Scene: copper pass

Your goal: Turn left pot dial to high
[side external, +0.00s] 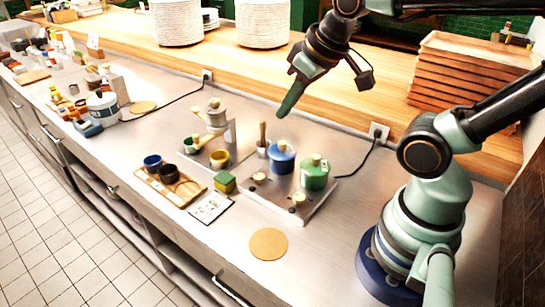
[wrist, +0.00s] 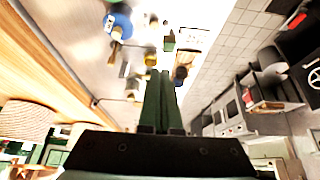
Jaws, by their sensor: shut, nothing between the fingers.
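A steel two-burner plate (side external: 283,205) stands on the counter. It bears a blue pot (side external: 282,158) on the left and a green pot (side external: 314,173) on the right. A pale left dial (side external: 260,177) sits on the plate in front of the blue pot, and a right dial (side external: 297,198) in front of the green pot. The dial settings are too small to read. My gripper (side external: 284,113) is shut and empty, in the air above the blue pot in the picture. Its green fingers (wrist: 160,80) are together in the wrist view, where the blue pot (wrist: 118,24) shows at upper left.
A wooden tray (side external: 192,193) with dark cups, a green-yellow block (side external: 225,182) and a printed card (side external: 210,207) lie left of the plate.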

